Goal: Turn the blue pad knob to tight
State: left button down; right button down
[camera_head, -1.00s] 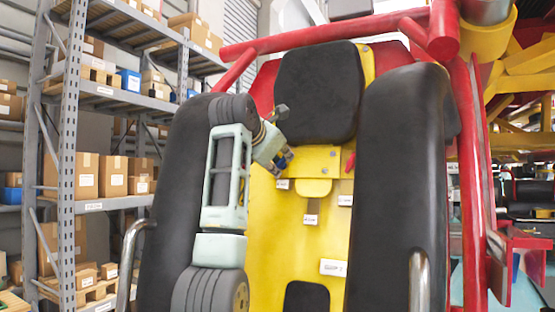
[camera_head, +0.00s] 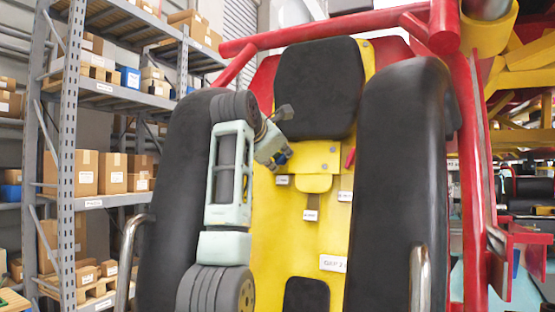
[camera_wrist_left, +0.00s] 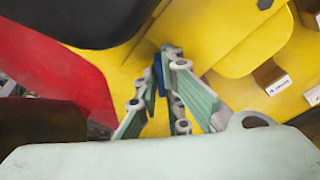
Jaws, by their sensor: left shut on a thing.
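The blue pad knob (camera_wrist_left: 158,72) shows as a small blue piece between my left gripper's fingers, against the yellow seat back. Most of it is hidden by the fingers. My left gripper (camera_wrist_left: 168,75) is shut on it. In the head view the left gripper (camera_head: 282,158) is at the left part of the yellow panel (camera_head: 318,157), just below the black headrest pad (camera_head: 318,88). The knob's pointing direction cannot be read. A small white label (camera_head: 282,180) sits just below the gripper; its text is too small to read. My right gripper is not in view.
Black side bolsters stand left (camera_head: 178,165) and right (camera_head: 402,180) of the seat back. A red lever (camera_head: 350,157) is at the panel's right. A red tube frame (camera_head: 330,28) crosses above. Shelves with boxes (camera_head: 85,172) stand at the left.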

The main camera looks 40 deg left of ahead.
pick_arm(q)
jog(key=m+b, duration=0.1)
jog(key=m, duration=0.3)
jog(key=shift+d+f, duration=0.1)
jog(key=shift+f, duration=0.05)
jog(key=m+y+b, duration=0.1)
jog(key=m, duration=0.3)
jog(key=shift+m+t, duration=0.4)
jog(key=shift+f, duration=0.1)
jog(key=c, duration=2.2)
grip_release()
jog(key=shift+s+d, duration=0.1)
jog(key=v, duration=1.2)
